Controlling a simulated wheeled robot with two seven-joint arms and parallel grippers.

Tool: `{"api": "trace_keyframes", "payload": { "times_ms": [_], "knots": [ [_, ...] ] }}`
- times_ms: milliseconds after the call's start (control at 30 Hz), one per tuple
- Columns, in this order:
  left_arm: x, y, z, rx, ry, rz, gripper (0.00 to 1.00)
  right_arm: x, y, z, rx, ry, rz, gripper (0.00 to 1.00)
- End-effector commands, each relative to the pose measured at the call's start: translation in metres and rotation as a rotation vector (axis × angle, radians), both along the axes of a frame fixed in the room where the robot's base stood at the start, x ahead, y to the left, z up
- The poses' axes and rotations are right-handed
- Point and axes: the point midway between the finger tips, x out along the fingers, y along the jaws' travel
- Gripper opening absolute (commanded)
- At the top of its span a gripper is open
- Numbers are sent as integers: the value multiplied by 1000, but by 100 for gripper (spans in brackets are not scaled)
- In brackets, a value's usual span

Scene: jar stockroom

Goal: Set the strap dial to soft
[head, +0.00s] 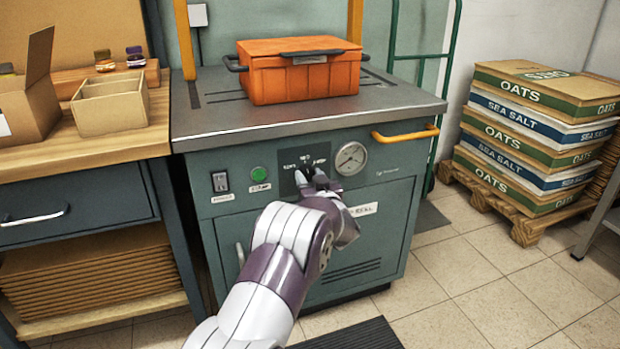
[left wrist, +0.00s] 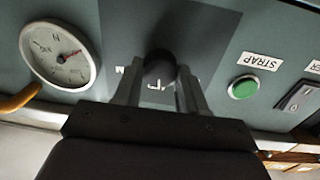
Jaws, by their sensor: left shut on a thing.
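The strap dial is a dark round knob (left wrist: 160,68) on a dark panel (head: 317,149) on the front of the grey-green strapping machine (head: 225,236). My left gripper (head: 309,178) reaches the panel from the front and hides most of the knob in the head view. In the left wrist view its fingers (left wrist: 159,92) stand one on each side of the knob, shut on it. Small white labels lie around the knob, partly covered and too small to read surely. I cannot tell which label the knob points at. My right gripper is in neither view.
A green STRAP button (head: 257,174) and a rocker switch (head: 220,182) sit left of the dial, a round gauge (head: 351,158) right of it. A yellow handle (head: 405,136) sticks out beyond. An orange crate (head: 300,75) stands on top.

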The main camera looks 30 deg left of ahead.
Motion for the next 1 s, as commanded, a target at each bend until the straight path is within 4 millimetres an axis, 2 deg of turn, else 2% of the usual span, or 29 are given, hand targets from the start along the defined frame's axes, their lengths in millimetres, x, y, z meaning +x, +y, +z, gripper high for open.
{"api": "trace_keyframes", "payload": {
  "times_ms": [600,1000],
  "knots": [
    [0,-1,-3,-365,-426,-1,10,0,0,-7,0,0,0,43],
    [0,-1,-4,-536,-623,1,10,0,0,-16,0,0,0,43]
  ]
}}
